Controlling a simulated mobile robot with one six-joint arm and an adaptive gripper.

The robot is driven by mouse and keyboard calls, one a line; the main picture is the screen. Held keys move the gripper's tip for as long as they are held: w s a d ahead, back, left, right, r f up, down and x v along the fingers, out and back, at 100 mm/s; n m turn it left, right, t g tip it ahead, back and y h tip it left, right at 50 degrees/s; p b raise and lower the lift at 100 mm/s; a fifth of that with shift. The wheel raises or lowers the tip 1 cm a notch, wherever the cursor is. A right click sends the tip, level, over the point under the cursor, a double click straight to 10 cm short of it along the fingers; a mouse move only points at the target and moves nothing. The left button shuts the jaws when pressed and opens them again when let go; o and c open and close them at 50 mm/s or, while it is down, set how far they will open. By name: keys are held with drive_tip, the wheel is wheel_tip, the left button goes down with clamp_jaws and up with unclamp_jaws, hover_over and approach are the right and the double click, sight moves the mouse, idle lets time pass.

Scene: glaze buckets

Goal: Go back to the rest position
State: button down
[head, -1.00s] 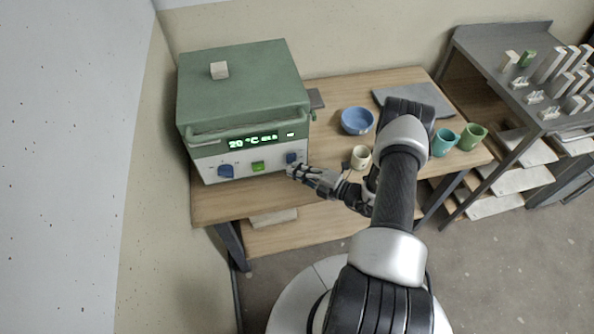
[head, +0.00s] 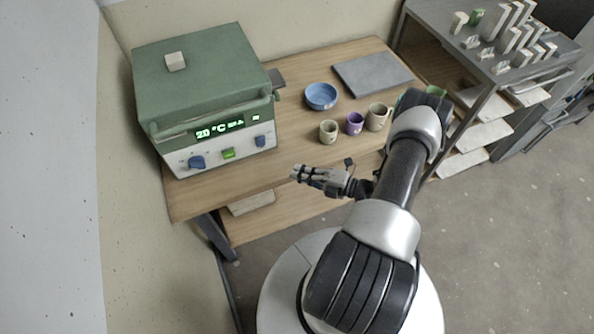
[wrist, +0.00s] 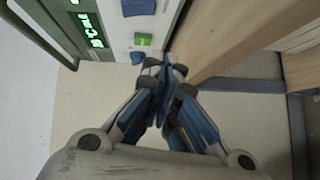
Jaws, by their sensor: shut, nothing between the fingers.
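My gripper (head: 297,172) is in the head view, in front of the table's front edge and to the right of the green kiln. It is shut and empty. In the wrist view my gripper (wrist: 165,70) shows its fingertips together, pointing toward the lower front of the kiln and the table edge. The kiln (head: 200,85) stands on the left of the table, lid down. Its display reads about 20 °C. Its panel has two blue knobs and a green switch (head: 228,153), which also shows in the wrist view (wrist: 143,39).
The wooden table (head: 215,195) holds a blue bowl (head: 320,95), a grey slab (head: 372,73), a cream cup (head: 328,132), a purple mug (head: 355,123) and a beige mug (head: 377,117). A green item is partly behind my arm. A grey shelf (head: 490,75) with several test pieces stands at right.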

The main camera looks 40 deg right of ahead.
idle(0.3)
drive_tip(key=a+r+n+g+y, duration=0.1)
drive_tip(key=a+r+n+g, duration=0.6)
drive_tip(key=r+n, duration=0.6)
drive_tip(key=a+r+n+g+y, duration=0.1)
drive_tip(key=a+r+n+g, duration=0.6)
drive_tip(key=r+n, duration=0.5)
drive_tip(key=s+a+r+n+t+h, duration=0.2)
drive_tip(key=s+r+n+h, duration=0.3)
drive_tip(key=n, duration=0.7)
drive_tip(key=s+a+r+n+t+h, duration=0.2)
drive_tip(key=s+r+n+h, duration=0.3)
drive_tip(key=s+r+n, duration=0.4)
drive_tip(key=a+n, duration=0.1)
drive_tip(key=n, duration=0.2)
drive_tip(key=shift+s+r, duration=0.3)
drive_tip(key=shift+r, duration=0.05)
